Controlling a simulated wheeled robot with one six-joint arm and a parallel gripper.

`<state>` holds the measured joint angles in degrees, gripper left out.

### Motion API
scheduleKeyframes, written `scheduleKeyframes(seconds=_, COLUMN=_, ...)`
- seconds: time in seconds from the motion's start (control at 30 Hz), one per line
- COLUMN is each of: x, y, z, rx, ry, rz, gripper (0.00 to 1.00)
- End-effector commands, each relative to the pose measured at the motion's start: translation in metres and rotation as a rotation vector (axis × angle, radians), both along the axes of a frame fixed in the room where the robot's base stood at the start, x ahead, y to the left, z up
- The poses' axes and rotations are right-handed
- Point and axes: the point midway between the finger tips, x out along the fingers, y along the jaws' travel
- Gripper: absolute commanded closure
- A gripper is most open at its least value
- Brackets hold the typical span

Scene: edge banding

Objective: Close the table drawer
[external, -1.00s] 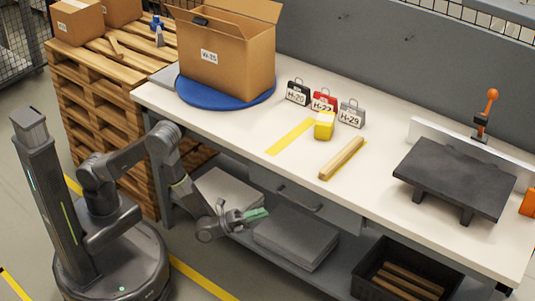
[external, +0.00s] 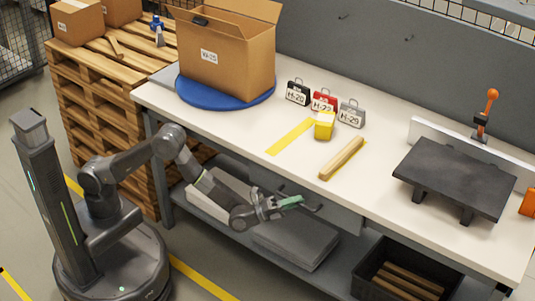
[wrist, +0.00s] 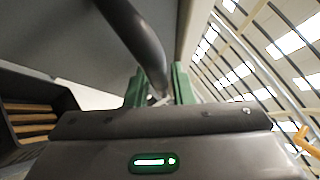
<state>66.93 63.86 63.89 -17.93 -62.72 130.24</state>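The table drawer (external: 343,218) has a grey front below the front edge of the white tabletop (external: 230,133). A dark bar handle (external: 314,209) is on its front. How far the drawer stands out is hard to tell in the external view. My gripper (external: 292,202) is at the handle, partly covering it. In the wrist view, the two green fingers of my gripper (wrist: 160,88) stand apart, and the dark handle bar (wrist: 143,38) runs down toward the gap between them. Whether they touch the bar is unclear.
On the tabletop are a cardboard box (external: 225,65) on a blue turntable (external: 192,96), small tagged bags (external: 324,102), a yellow block (external: 324,126), a wooden strip (external: 342,158) and a black stand (external: 455,178). A dark crate (external: 365,280) sits below right.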

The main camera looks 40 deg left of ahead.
Motion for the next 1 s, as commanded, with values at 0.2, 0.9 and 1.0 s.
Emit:
scheduleKeyframes(seconds=0.2, x=0.000, y=0.000, z=0.000, rx=0.000, ry=0.000, rz=0.000, gripper=0.78)
scheduleKeyframes(seconds=0.9, x=0.020, y=0.000, z=0.000, rx=-0.001, ry=0.001, rz=0.002, gripper=1.00)
scheduleKeyframes(seconds=1.0, x=0.021, y=0.000, z=0.000, rx=-0.002, ry=0.002, rz=0.004, gripper=0.85)
